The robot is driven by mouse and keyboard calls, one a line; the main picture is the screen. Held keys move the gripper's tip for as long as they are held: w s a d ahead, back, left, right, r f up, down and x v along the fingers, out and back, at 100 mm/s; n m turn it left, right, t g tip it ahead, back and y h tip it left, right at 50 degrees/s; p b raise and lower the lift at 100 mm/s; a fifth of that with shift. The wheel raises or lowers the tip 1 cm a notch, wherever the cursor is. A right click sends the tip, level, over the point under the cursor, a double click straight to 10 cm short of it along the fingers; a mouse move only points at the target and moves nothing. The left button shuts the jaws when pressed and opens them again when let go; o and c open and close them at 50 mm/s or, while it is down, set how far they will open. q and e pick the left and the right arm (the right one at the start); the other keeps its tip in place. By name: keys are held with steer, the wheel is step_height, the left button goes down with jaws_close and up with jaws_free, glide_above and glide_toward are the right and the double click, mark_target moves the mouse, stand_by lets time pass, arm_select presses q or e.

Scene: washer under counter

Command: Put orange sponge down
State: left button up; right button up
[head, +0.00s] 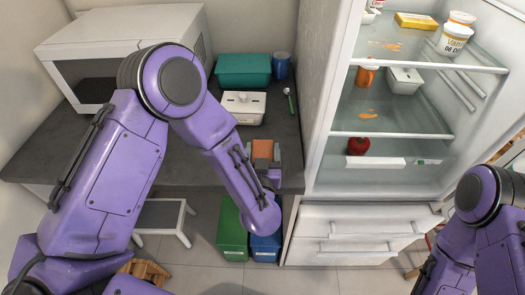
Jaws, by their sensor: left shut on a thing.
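The orange sponge (262,149) is a small block near the front edge of the dark counter. My left gripper (265,162) is shut on the sponge, and my left arm reaches in from the left. I cannot tell whether the sponge touches the counter or is just above it. The gripper covers the sponge's lower part. My right arm shows at the lower right, but its gripper is out of view.
A teal bin (243,70), a blue cup (281,66), a white box (243,107) and a green-handled utensil (290,101) are on the counter (190,161). A microwave (115,45) stands left. The fridge (395,110) is open at right. Green (231,230) and blue bins stand below.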

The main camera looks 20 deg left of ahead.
arm_select(q)
steer(key=shift+f, duration=0.15)
steer(key=o, duration=1)
steer(key=shift+c, duration=0.2)
steer(key=shift+s, duration=0.2)
steer(key=b+v, duration=0.2)
steer(key=v, duration=0.9)
steer(key=shift+s, duration=0.3)
steer(key=shift+d, duration=0.15)
